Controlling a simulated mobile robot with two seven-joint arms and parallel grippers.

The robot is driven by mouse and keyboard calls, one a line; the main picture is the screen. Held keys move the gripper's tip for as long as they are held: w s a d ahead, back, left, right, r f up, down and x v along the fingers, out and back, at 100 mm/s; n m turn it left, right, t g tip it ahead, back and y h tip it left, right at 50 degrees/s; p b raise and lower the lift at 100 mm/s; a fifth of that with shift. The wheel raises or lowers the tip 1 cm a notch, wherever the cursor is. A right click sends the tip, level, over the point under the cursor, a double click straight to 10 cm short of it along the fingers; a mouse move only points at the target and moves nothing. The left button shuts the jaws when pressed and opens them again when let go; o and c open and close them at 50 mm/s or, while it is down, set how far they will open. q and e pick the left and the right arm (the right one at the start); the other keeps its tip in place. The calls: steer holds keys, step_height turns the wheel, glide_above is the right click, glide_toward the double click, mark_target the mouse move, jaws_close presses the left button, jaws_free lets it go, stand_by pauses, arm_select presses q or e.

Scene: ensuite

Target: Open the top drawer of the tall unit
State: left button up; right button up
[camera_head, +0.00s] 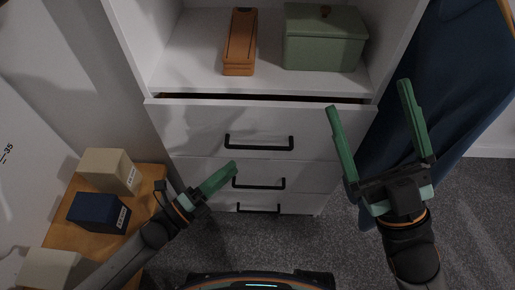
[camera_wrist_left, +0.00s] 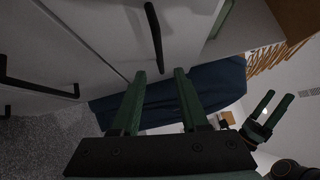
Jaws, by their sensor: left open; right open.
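The tall white unit (camera_head: 158,50) stands ahead, with an open shelf above several drawers. Its top drawer (camera_head: 190,122) has a black bar handle (camera_head: 259,143). A thin dark gap shows along the drawer's upper edge, so it looks slightly open. My left gripper (camera_head: 234,168) is open and empty, seen nearly edge-on, below the top handle and in front of the second drawer's handle (camera_head: 259,184). In the left wrist view, a black handle (camera_wrist_left: 154,36) lies just beyond the open fingers (camera_wrist_left: 160,74), apart from them. My right gripper (camera_head: 368,95) is open and empty, right of the drawers.
An orange-brown case (camera_head: 240,42) and a green box (camera_head: 325,38) sit on the shelf. A wooden stand (camera_head: 75,230) with several small boxes is at the left. Dark blue fabric (camera_head: 450,75) hangs at the right. Grey carpet (camera_head: 315,235) is clear in front.

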mark_target(257, 147)
arm_select(q)
steer(key=b+x, duration=0.1)
steer(key=x, duration=0.9)
jaws_close()
stand_by(1.2)
